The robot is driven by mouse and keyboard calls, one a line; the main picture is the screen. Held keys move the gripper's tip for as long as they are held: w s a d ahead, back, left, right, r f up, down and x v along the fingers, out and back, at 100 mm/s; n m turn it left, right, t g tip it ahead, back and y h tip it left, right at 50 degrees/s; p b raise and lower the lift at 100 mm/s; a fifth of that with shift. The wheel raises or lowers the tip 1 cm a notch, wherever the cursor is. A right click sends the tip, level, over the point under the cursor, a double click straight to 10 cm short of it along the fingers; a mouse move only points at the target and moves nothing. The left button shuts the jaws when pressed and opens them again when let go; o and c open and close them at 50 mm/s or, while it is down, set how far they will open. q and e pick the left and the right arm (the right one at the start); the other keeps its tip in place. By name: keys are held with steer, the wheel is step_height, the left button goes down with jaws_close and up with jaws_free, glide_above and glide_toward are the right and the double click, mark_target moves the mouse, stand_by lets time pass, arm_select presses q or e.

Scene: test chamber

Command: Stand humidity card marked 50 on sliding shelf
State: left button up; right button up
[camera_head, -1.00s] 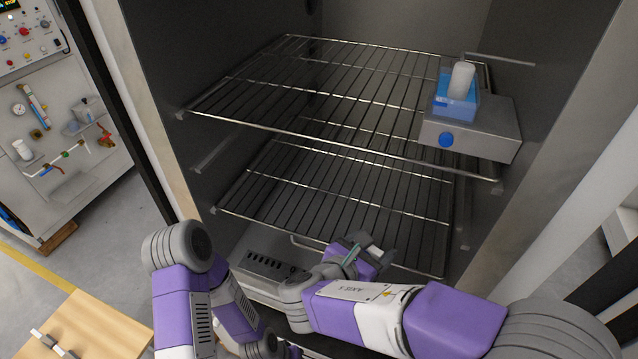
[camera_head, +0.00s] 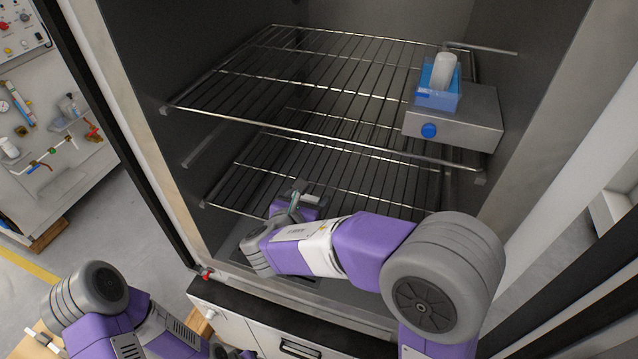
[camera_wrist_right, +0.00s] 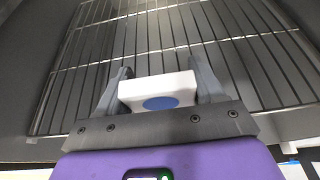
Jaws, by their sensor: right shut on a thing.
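Two wire shelves are in the open chamber in the head view: an upper one (camera_head: 310,90) and a lower one (camera_head: 345,170). I cannot tell which one slides. My right gripper (camera_head: 303,198) is at the lower shelf's front edge, below the upper shelf. In the right wrist view it (camera_wrist_right: 160,85) is shut on a small white piece with a blue round spot, which looks like the humidity card (camera_wrist_right: 150,88). No number is readable on it. Wire bars (camera_wrist_right: 165,35) lie beyond it. My left gripper is out of view; only its arm shows at lower left.
A grey box (camera_head: 470,125) with a blue knob stands at the upper shelf's right, carrying a blue container (camera_head: 437,95) with a white cylinder. The rest of both shelves looks bare. Chamber walls close in both sides. A wooden surface (camera_head: 40,328) shows at lower left.

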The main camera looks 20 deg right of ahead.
steer(key=w+d, duration=0.1)
steer(key=w, duration=0.1)
steer(key=w+d, duration=0.3)
steer(key=w, duration=0.1)
steer(key=shift+w+d+p, duration=0.15)
steer(key=shift+w+p, duration=0.15)
steer(key=shift+p, duration=0.1)
steer(key=shift+f, duration=1.8)
steer(key=shift+f+b, duration=0.15)
steer(key=shift+b, duration=0.15)
steer(key=o, duration=1)
steer(key=shift+o, duration=0.2)
